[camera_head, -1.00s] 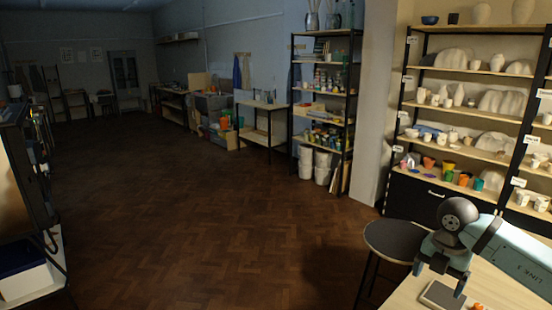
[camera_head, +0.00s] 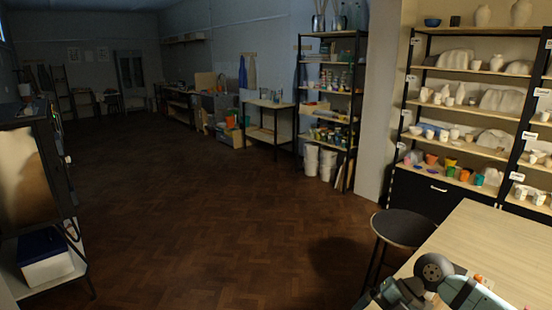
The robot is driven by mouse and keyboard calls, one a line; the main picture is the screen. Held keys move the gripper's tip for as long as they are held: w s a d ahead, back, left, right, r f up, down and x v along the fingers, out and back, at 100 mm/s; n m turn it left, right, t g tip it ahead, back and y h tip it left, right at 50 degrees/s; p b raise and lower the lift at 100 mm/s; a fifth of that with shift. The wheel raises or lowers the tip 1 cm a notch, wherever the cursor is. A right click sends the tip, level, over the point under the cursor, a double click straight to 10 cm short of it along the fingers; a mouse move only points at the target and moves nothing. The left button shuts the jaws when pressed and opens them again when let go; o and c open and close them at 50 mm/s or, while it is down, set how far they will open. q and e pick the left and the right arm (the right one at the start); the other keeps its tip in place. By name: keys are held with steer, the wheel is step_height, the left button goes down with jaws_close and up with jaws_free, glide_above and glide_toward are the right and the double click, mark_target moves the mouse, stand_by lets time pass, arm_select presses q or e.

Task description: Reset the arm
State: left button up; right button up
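My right arm (camera_head: 436,272) shows at the bottom right, low in front of the table (camera_head: 488,243). I see a dark round joint and pale blue-grey links. Its gripper fingers are not visible, so what they hold cannot be seen. My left arm and gripper are not in view.
A round dark stool (camera_head: 403,228) stands against the table's left side. Shelves of pottery (camera_head: 462,100) line the right wall, with a shelf of jars (camera_head: 330,105) further back. A rack with a blue-lidded white box (camera_head: 50,258) stands at left. The wood floor (camera_head: 200,220) between is clear.

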steer(key=s+a+m+t+y, duration=0.5)
steer(key=s+a+t+y, duration=0.1)
steer(key=a+y, duration=0.5)
steer(key=s+d+f+m+t+h, duration=0.4)
steer(key=d+f+m+t+h, duration=0.2)
steer(key=f+m+t+h, duration=0.75)
steer(key=s+d+f+m+g+h, duration=0.2)
steer(key=s+f+m+g, duration=0.5)
steer(key=s, duration=0.5)
steer(key=shift+d+f+m+b, duration=0.3)
steer(key=shift+d+f+m, duration=0.25)
steer(key=shift+d+f, duration=0.3)
